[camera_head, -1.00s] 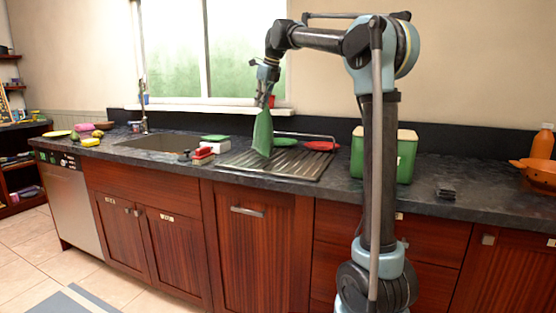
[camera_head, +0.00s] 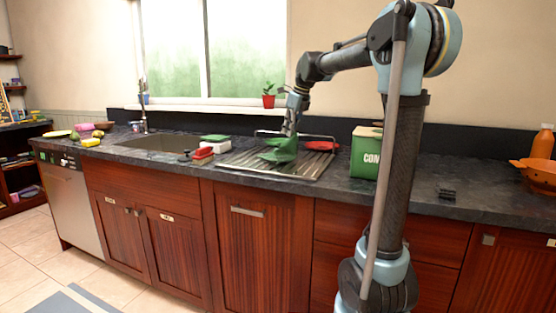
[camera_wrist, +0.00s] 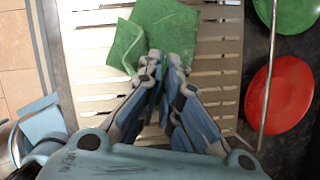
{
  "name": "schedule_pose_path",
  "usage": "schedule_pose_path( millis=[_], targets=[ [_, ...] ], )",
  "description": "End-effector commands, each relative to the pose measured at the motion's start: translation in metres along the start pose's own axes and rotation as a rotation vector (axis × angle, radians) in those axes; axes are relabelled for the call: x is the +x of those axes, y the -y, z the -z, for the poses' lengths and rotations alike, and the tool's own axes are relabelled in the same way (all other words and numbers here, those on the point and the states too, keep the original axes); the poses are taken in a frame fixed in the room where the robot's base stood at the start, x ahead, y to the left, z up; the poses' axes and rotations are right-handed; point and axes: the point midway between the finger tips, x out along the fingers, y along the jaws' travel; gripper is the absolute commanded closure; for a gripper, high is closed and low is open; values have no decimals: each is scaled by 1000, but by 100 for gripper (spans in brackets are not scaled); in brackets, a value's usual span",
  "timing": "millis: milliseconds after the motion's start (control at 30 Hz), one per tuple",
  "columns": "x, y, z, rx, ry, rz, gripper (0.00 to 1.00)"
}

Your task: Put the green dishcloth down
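The green dishcloth (camera_head: 277,155) lies folded and crumpled on the slatted metal drying rack (camera_head: 304,172), with part of it rising to my gripper (camera_head: 289,134). In the wrist view, the cloth (camera_wrist: 172,22) spreads over the light slats (camera_wrist: 100,58) beyond my fingers. My gripper (camera_wrist: 165,62) points down at the cloth's near edge, its fingers close together and shut on it. The pinched part of the cloth is mostly hidden by the fingers.
A red plate (camera_head: 321,146) is at the rack's right; it also shows in the wrist view (camera_wrist: 279,95), with a green plate (camera_wrist: 291,12). A thin metal rail (camera_wrist: 269,75) runs beside the rack. The sink (camera_head: 160,143) is left, a green canister (camera_head: 364,158) right.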

Motion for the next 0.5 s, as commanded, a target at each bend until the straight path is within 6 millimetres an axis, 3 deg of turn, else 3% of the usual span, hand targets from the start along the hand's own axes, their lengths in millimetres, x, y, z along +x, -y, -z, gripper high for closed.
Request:
schedule_pose_path(
  millis=[500],
  targets=[
    [32,22,76,2,0,1,100]
  ],
)
